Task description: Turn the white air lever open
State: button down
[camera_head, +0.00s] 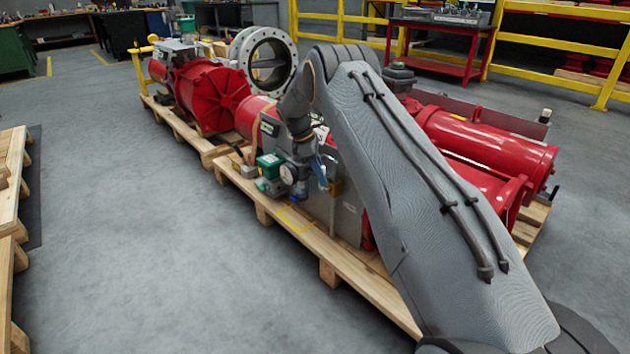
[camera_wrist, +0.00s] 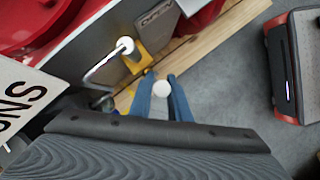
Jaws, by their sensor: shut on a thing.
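In the wrist view, a round white knob (camera_wrist: 161,88) sits between the blue fingers of my gripper (camera_wrist: 164,86), which are shut on it. I take it as the end of the white air lever; its stem is hidden. A bent shiny rod with a white tip (camera_wrist: 125,44) stands just up-left of the fingers, beside a yellow bracket (camera_wrist: 139,62). In the head view, my gripper (camera_head: 320,174) is at the control panel (camera_head: 345,208) on the actuator's side, small and partly hidden by my arm. The knob cannot be made out there.
The red actuator (camera_head: 485,145) rests on a wooden pallet (camera_head: 370,280). A green box (camera_head: 269,165) and round gauge (camera_head: 288,174) are left of my gripper. A white lettered plate (camera_wrist: 18,105) is close by in the wrist view. Floor in front of the pallet is clear.

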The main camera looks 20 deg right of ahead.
jog(key=shift+d+r, duration=0.2)
jog(key=shift+d, duration=0.1)
jog(key=c, duration=1.7)
grip_release()
jog(key=shift+d, duration=0.15)
jog(key=shift+o, duration=0.2)
jog(key=shift+a+f, duration=0.1)
jog(key=shift+a, duration=0.3)
jog(key=p+v, duration=0.1)
jog(key=v, duration=0.6)
jog(key=shift+r, duration=0.4)
jog(key=shift+w+a, duration=0.1)
